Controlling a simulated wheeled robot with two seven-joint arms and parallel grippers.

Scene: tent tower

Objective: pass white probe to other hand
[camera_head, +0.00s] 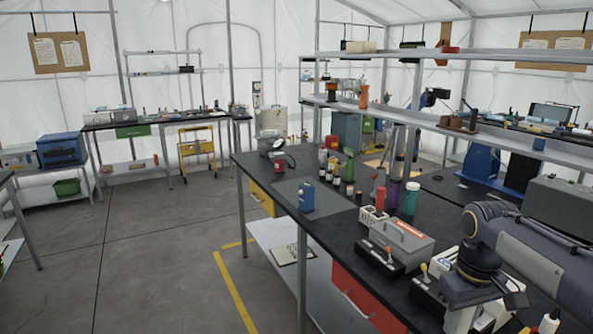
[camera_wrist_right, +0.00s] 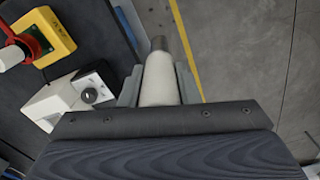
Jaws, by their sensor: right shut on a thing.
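The white probe (camera_wrist_right: 158,82) is a pale tapered cylinder with a grey end, seen in the right wrist view. My right gripper (camera_wrist_right: 159,88) is shut around its body, one grey finger on each side. The grey end points away from the wrist, and the near end is hidden behind the gripper body. In the head view my right gripper (camera_head: 464,316) is low at the right by the bench's front edge, partly cut off. I cannot make out the probe there. My left gripper is out of view.
The dark bench (camera_head: 340,232) also bears a grey toolbox (camera_head: 402,241), a blue canister (camera_head: 306,197) and several bottles. The floor (camera_head: 140,240) at left is clear.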

